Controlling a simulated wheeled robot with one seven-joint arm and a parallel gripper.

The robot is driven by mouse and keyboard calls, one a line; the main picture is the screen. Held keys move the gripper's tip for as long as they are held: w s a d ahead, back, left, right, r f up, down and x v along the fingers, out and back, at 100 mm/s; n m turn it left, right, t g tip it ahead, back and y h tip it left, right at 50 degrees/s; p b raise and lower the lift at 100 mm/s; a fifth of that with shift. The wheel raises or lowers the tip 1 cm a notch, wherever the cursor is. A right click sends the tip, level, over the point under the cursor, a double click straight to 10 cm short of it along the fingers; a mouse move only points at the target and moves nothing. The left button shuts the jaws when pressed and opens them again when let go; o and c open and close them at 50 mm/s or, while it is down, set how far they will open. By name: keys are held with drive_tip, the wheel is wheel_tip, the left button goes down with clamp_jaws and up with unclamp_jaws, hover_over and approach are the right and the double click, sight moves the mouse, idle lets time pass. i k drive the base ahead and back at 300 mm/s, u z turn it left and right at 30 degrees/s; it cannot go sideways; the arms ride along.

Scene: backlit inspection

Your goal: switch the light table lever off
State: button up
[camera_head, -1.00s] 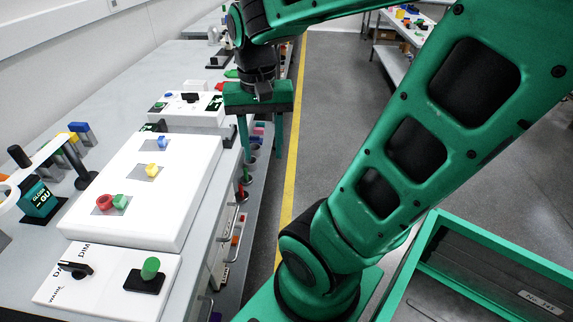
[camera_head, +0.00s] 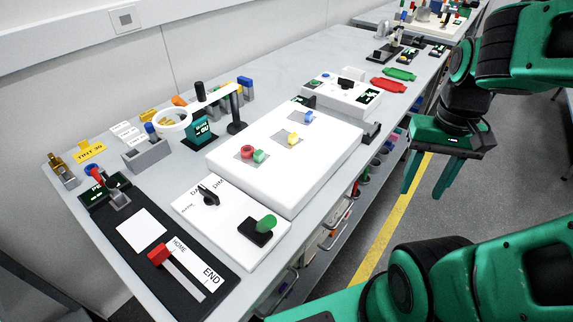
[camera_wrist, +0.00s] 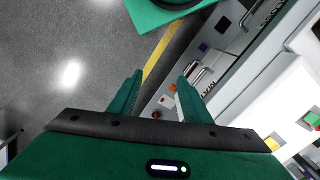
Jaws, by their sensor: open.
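The light table (camera_head: 330,165) is a thick white slab on the bench with coloured pieces on small grey patches. A white panel (camera_head: 232,232) adjoins its near end. It carries a lever with a green grip (camera_head: 266,223) on a black base and a black knob (camera_head: 208,195) by printed labels. I cannot read whether the lever is on or off. My gripper (camera_head: 424,190) is open and empty, pointing down beyond the bench's right edge, well away from the lever. In the wrist view, my gripper (camera_wrist: 160,76) has nothing between its fingers.
A ring-shaped magnifier (camera_head: 173,124) stands left of the light table. A black slider rail with a red handle (camera_head: 159,253) lies at the near left. A white box with a black handle (camera_head: 343,92) stands behind. Drawer handles (camera_head: 338,216) project from the bench front.

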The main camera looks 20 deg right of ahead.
sight(269, 222)
drive_tip(key=z, duration=0.6)
drive_tip(key=k, duration=1.85)
drive_tip(key=u, duration=0.6)
drive_tip(key=i, duration=1)
drive_tip(key=z, duration=0.05)
